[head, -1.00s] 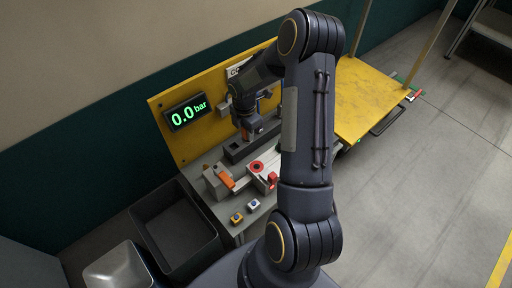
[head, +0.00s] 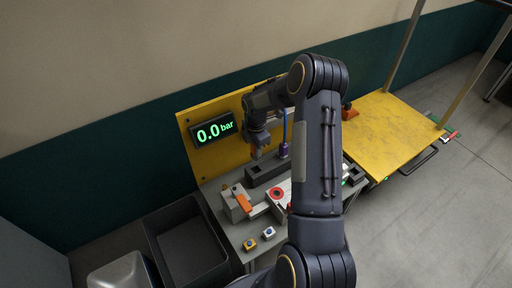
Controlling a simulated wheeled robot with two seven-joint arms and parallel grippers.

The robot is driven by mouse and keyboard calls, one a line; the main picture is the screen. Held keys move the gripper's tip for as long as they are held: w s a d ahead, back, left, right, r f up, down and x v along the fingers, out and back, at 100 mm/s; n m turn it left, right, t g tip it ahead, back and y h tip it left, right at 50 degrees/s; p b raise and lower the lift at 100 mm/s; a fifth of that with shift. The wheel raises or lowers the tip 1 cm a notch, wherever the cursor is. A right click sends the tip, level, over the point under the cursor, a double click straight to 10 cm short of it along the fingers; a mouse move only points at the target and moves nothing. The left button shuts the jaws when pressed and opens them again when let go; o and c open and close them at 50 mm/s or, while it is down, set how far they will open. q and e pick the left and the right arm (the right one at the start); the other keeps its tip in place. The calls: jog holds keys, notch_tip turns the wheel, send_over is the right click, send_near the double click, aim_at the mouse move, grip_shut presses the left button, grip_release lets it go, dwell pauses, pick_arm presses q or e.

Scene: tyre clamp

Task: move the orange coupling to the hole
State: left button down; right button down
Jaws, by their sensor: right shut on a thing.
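My right gripper (head: 257,152) is over the left part of the dark block (head: 258,176) on the bench. It is shut on the orange coupling, a small piece with only a little orange showing between the fingers. Its lower end is close to the block's top; I cannot tell whether it touches. The hole itself cannot be made out from here. A purple coupling (head: 283,151) with a blue hose stands at the block, right of the gripper. My left gripper is not in view.
A clamp with an orange lever (head: 243,202) and a red round part (head: 278,194) is in front of the block. A black bin (head: 185,245) is at left, a yellow table (head: 392,130) at right, with an orange-and-dark item (head: 348,112).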

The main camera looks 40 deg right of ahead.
jog(key=shift+f+b, duration=2.35)
jog(key=shift+f, duration=1.8)
jog(key=c, duration=1.1)
grip_release()
